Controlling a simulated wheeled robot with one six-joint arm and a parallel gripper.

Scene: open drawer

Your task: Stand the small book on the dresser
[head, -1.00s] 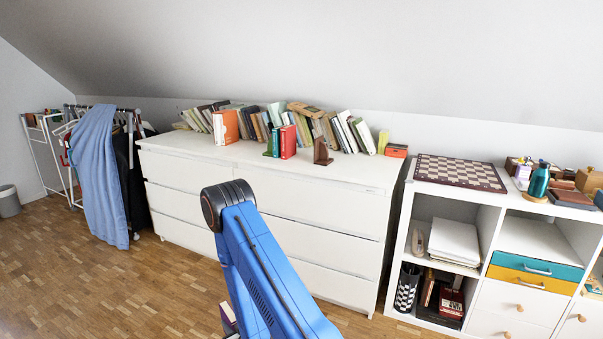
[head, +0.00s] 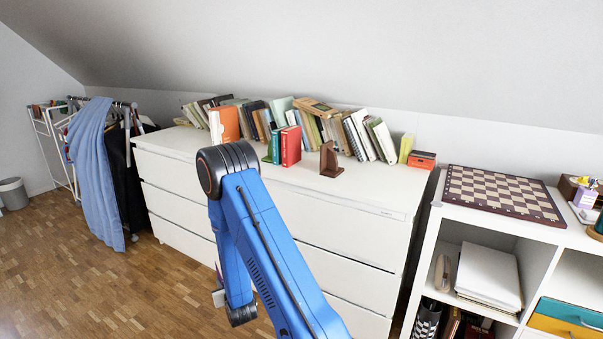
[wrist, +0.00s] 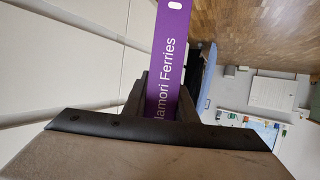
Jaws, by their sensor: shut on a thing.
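The small book (wrist: 169,60) is purple, with white lettering ending in "Ferries" along its face. My gripper (wrist: 163,105) is shut on it, with a dark finger on each side of its near end. In the wrist view the book points away from the gripper, past the drawer fronts. In the head view only a small edge of it (head: 218,298) shows beside my blue arm, low in front of the dresser; the gripper is hidden there. The white dresser (head: 375,190) has a bare strip along its front top, and its drawers look closed.
A row of leaning books (head: 365,138) lines the dresser's back, with a red book (head: 291,146) and a brown wooden bookend (head: 330,160) in front. A white shelf with a chessboard (head: 503,192) stands right. A clothes rack with blue cloth (head: 92,165) stands left.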

